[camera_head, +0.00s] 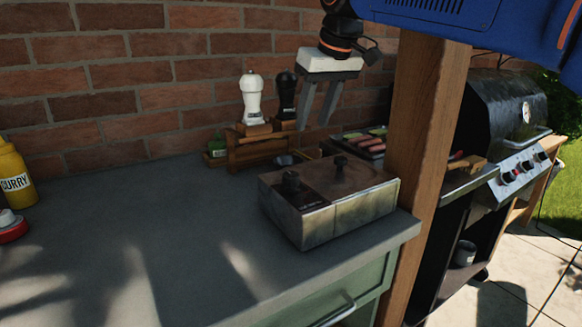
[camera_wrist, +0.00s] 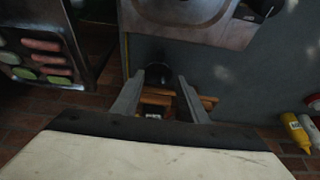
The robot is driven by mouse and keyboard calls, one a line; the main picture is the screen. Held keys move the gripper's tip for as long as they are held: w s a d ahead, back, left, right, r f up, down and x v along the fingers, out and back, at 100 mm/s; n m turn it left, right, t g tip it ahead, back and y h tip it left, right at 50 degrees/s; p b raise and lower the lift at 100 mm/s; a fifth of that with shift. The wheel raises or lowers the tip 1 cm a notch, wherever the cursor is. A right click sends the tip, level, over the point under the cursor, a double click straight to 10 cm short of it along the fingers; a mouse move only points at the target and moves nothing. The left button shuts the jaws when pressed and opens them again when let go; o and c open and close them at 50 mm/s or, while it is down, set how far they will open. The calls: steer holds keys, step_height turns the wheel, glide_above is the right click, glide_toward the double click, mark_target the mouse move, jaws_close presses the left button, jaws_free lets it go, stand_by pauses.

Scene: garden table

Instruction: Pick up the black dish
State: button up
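A small dark round dish (camera_head: 284,159) sits on the grey counter in the head view, in front of the wooden rack and behind the metal box, partly hidden by the box. In the wrist view a dark round shape that looks like this dish (camera_wrist: 158,71) lies between and just beyond the fingertips. My gripper (camera_head: 315,126) points down above the back of the counter, above and right of the dish in the head view. Its fingers are apart with nothing between them in the head view; they also show spread in the wrist view (camera_wrist: 160,78).
A metal box (camera_head: 328,221) with two black knobs stands close in front of the dish. A wooden rack (camera_head: 262,153) holds white and black mills behind it. A tray of sausages and vegetables (camera_head: 370,150), wooden post (camera_head: 425,130) and grill lie right. The counter's left middle (camera_head: 130,220) is clear.

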glide_toward(299, 162)
steer(key=s+f, duration=0.1)
steer(key=f, duration=0.1)
steer(key=s+a+f, duration=0.1)
steer(key=f, duration=0.1)
steer(key=s+f, duration=0.1)
steer(key=f, duration=0.1)
steer(key=shift+a+f, duration=0.35)
steer(key=shift+a, duration=0.05)
steer(key=shift+s, duration=0.1)
steer(key=shift+c, duration=0.4)
jaws_close()
